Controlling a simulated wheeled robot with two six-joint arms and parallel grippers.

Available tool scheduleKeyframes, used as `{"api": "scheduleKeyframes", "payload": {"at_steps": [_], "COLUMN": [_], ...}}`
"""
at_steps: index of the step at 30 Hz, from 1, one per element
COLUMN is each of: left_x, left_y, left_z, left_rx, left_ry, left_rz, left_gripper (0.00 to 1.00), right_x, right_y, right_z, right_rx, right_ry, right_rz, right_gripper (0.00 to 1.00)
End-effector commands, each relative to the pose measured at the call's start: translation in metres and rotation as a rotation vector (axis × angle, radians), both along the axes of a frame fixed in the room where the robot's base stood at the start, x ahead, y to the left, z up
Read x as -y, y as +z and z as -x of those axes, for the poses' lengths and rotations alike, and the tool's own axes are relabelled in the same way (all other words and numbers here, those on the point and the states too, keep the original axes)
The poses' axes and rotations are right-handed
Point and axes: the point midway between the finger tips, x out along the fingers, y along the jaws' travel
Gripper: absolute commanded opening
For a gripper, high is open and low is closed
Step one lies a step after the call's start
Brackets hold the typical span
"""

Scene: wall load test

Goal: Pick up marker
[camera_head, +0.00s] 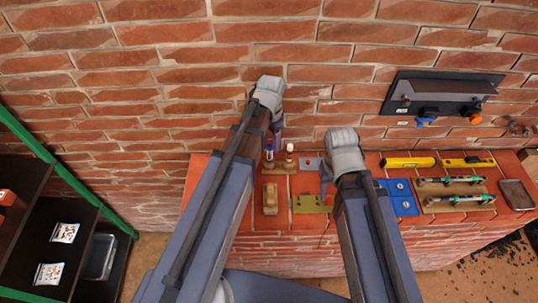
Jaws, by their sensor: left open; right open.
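A small wooden stand (280,167) sits near the back of the red brick ledge. An upright, slim blue item (269,153), which looks like a marker, stands in it, with a pale-topped item (290,152) beside it. My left gripper (277,141) points down just above and between these two, close to the blue one. Its fingers are small and partly hidden by my arm; it is open and holds nothing that I can see. My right gripper (325,189) is open, low over the ledge by a grey plate and an olive-green plate, partly hidden by its own arm.
The brick ledge (305,241) also bears a wooden block (270,198), the olive plate (311,204), a blue plate (403,199), a yellow level (407,162) and a wooden rack (456,200) with green-marked tools. A brick wall stands behind. A dark shelf (40,235) is at left.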

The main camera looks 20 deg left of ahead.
Motion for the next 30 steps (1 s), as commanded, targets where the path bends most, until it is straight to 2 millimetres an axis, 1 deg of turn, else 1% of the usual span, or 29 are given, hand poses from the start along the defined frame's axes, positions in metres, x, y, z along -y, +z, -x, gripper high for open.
{"api": "scheduleKeyframes", "payload": {"at_steps": [1,3,10,18,20,26,30], "left_x": [0.000,-0.001,-0.001,-0.001,-0.001,-0.001,-0.002], "left_y": [0.001,0.001,-0.002,-0.025,-0.027,-0.027,-0.037], "left_z": [-0.004,-0.006,-0.006,-0.006,-0.006,-0.006,-0.005], "left_rx": [-0.001,-0.003,-0.003,-0.003,-0.003,-0.003,-0.003], "left_ry": [-0.014,-0.030,-0.039,-0.038,-0.038,-0.038,-0.038], "left_rz": [0.000,0.000,0.001,0.001,0.001,0.001,0.001], "left_gripper": [0.60,0.60,0.60,0.60,0.60,0.60,0.60], "right_x": [0.000,0.000,0.000,0.000,0.000,0.000,0.000], "right_y": [0.001,0.001,-0.002,-0.025,-0.027,-0.027,-0.037], "right_z": [0.000,0.000,0.000,0.000,0.000,0.000,0.000], "right_rx": [0.000,0.000,0.000,0.000,0.000,0.000,0.000], "right_ry": [0.000,0.000,0.000,0.005,0.006,0.006,0.006], "right_rz": [0.000,0.000,0.000,0.001,0.001,0.001,0.001], "right_gripper": [0.50,0.50,0.50,0.50,0.50,0.50,0.50]}}
